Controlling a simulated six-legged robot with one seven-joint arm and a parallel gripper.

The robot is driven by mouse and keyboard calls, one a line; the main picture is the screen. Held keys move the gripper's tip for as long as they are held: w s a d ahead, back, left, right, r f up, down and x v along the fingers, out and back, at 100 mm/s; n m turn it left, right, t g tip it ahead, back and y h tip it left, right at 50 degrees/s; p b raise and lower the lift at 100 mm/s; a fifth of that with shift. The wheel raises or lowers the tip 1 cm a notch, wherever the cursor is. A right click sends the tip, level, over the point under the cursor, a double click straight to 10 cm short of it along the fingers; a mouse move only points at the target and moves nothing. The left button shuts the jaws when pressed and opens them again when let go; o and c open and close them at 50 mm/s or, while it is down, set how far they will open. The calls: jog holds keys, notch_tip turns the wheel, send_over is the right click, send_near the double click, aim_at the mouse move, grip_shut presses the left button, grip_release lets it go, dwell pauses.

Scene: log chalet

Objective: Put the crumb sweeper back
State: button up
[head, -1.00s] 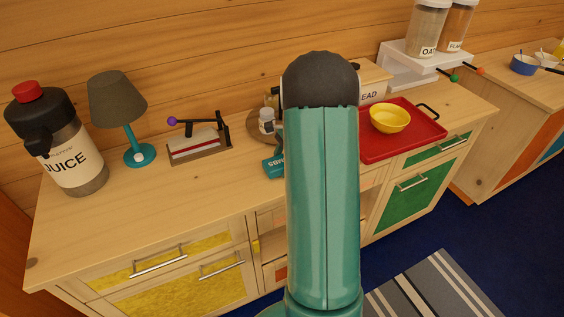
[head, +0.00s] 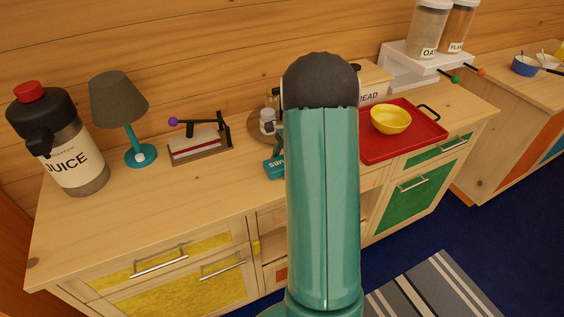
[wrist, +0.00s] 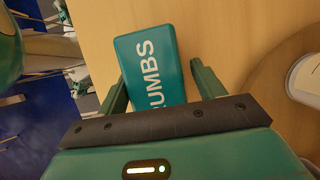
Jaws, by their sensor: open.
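The crumb sweeper (wrist: 150,65) is a teal block with white lettering that reads "UMBS" in part. It lies on the wooden counter. In the wrist view my gripper (wrist: 158,85) is open, with one finger on each side of the sweeper's near part; I cannot tell whether either finger touches it.
A round wooden board (wrist: 285,95) is right of my gripper. On the counter (head: 110,225) stand a juice dispenser (head: 65,150), a lamp (head: 125,110), a slicer-like stand (head: 200,145) and a red tray (head: 385,145) with a yellow bowl (head: 391,119).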

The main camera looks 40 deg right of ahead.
jog(key=shift+s+f, duration=0.5)
jog(key=shift+f, duration=0.15)
jog(key=w+v, duration=0.2)
jog(key=v, duration=1.1)
jog(key=s+a+r+n+h, duration=0.1)
jog(key=a+r+n, duration=0.5)
jog(key=a, duration=0.5)
jog(key=s+a+r+n+t+h, duration=0.1)
jog(key=s+a+r+n+t, duration=0.1)
jog(key=s+a+n, duration=0.5)
jog(key=s+a+r+n+t+h, duration=0.2)
jog(key=s+a+n, duration=0.6)
jog(key=a, duration=0.9)
jog(key=shift+s+a+r, duration=0.35)
jog(key=shift+s+r, duration=0.1)
jog(key=shift+r, duration=0.05)
jog(key=shift+c, duration=0.5)
